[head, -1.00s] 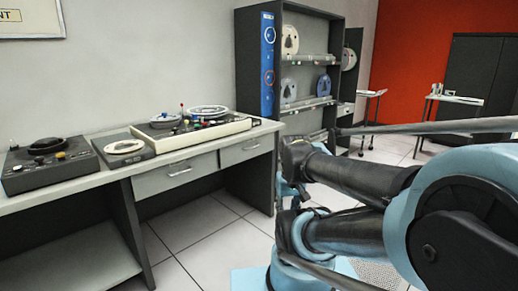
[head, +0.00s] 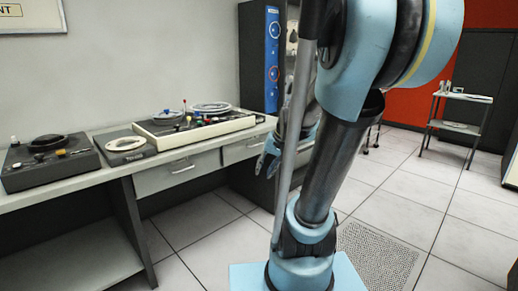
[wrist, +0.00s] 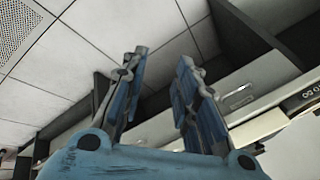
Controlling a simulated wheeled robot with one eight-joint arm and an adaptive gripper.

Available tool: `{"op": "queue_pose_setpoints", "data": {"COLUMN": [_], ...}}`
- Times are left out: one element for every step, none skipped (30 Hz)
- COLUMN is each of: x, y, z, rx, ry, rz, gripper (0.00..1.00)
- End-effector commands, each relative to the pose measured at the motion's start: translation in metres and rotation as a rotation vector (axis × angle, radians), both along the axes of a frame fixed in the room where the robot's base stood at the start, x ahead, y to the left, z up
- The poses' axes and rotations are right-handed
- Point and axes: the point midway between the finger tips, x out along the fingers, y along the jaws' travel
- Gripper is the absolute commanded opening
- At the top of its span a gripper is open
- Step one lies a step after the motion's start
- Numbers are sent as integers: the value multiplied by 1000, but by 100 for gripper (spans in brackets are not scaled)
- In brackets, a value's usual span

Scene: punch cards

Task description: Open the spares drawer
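Two pale drawer fronts sit under the desk top, a left one (head: 178,172) with a metal handle and a right one (head: 243,149). I read no label, so I cannot tell which is the spares drawer. Both look shut. My gripper (head: 268,160) is in front of the desk near the right drawer, partly hidden by my arm. In the wrist view my gripper (wrist: 162,57) is open, with nothing between its fingers. A drawer front with a handle (wrist: 238,97) shows beyond the right finger, apart from it.
The desk top (head: 85,187) holds a dark device (head: 48,165), a small reel unit (head: 125,147) and a tape console (head: 190,130). A dark shelf (head: 252,60) stands behind. A small side table (head: 462,97) is at right.

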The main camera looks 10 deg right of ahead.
Motion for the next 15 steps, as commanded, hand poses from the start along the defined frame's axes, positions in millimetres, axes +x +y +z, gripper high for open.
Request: {"op": "queue_pose_setpoints", "data": {"x": [17, 26, 38, 47, 56, 68, 78, 86, 99, 108, 117, 129, 138, 148, 160], "y": [0, 1, 1, 1, 2, 2, 1, 1, 1, 0, -1, -2, -3, -4, -6], "z": [4, 6, 8, 9, 11, 12, 13, 14, 16, 16, 17, 17, 18, 18, 17], "rx": [28, 45, 69, 85, 103, 127, 143, 161, 184, 201, 219, 242, 260, 277, 300], "ry": [-9, -14, -21, -27, -33, -40, -45, -51, -59, -64, -71, -79, -85, -90, -98], "rz": [-15, -24, -36, -45, -53, -65, -74, -83, -94, -103, -113, -125, -134, -143, -155], "gripper": [28, 28, 28, 28, 28, 28, 28, 28, 28, 28, 28, 28, 28, 28, 28]}}
